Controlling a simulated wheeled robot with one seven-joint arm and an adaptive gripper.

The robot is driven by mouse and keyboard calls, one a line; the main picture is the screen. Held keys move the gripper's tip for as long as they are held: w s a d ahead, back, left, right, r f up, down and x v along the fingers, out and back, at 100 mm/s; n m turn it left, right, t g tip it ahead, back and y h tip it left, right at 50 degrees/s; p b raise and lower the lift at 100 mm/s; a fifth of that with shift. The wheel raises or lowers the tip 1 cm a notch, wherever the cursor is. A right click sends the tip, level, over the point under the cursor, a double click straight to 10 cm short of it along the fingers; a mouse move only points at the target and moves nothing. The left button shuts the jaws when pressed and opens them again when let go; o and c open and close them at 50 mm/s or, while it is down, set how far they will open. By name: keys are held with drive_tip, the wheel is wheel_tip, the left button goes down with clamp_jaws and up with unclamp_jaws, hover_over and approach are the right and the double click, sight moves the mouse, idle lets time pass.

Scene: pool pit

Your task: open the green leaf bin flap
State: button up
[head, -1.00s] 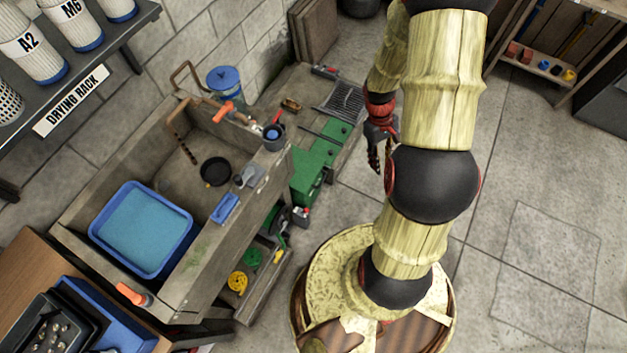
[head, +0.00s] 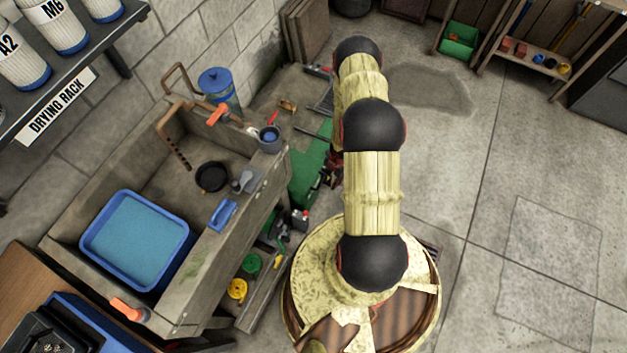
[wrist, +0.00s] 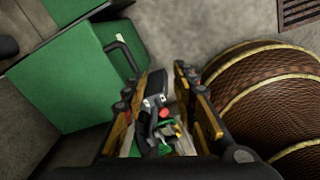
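The green leaf bin (head: 307,178) stands beside the stone sink in the head view, partly hidden by my arm. In the wrist view, its green face (wrist: 65,85) fills the left side. A dark bar handle (wrist: 122,52) stands out from the green surface. My gripper (wrist: 168,74) is open, with its two fingers apart and nothing held between them. The fingers are to the right of the handle in the wrist view; I see no contact with it. In the head view my arm hides most of the gripper.
The stone sink (head: 222,262) with a blue basin (head: 88,243) is left of the bin. Coloured hose coils (head: 237,289) lie on a low shelf under it. A floor grate (wrist: 298,12) shows top right in the wrist view. Open floor (head: 535,170) lies to the right.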

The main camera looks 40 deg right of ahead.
sight(321, 182)
drive_tip(key=w+f+n+b, duration=0.1)
drive_tip(key=f, duration=0.1)
drive_tip(key=w+f+n+b, duration=0.1)
drive_tip(key=w+f, duration=0.1)
drive_tip(key=w+a+f+n+t+b, duration=0.1)
drive_tip(key=w+f+n, duration=0.1)
drive_tip(key=f, duration=0.1)
drive_tip(key=shift+a+f, duration=0.1)
idle(0.4)
drive_tip(key=shift+c, duration=1.1)
clamp_jaws()
